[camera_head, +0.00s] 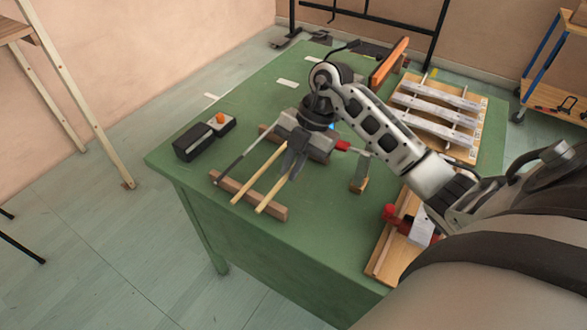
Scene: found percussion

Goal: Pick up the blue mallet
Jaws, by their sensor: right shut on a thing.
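My right gripper (291,171) reaches down over the table with its fingers shut on a pale wooden mallet stick (271,196), which I take to be the blue mallet. Its head is hidden behind the gripper. A small patch of blue shows just right of my wrist, but I cannot tell if it is the head. I cannot tell if the held stick is clear of the bar. My left gripper is out of view.
The green table (315,235) is bare in front of the rest bar. A black box with an orange knob (220,118) stands to the left. A grey block (316,142) and a red end (342,146) sit by my gripper. Metal bars on a board (440,103) lie right.

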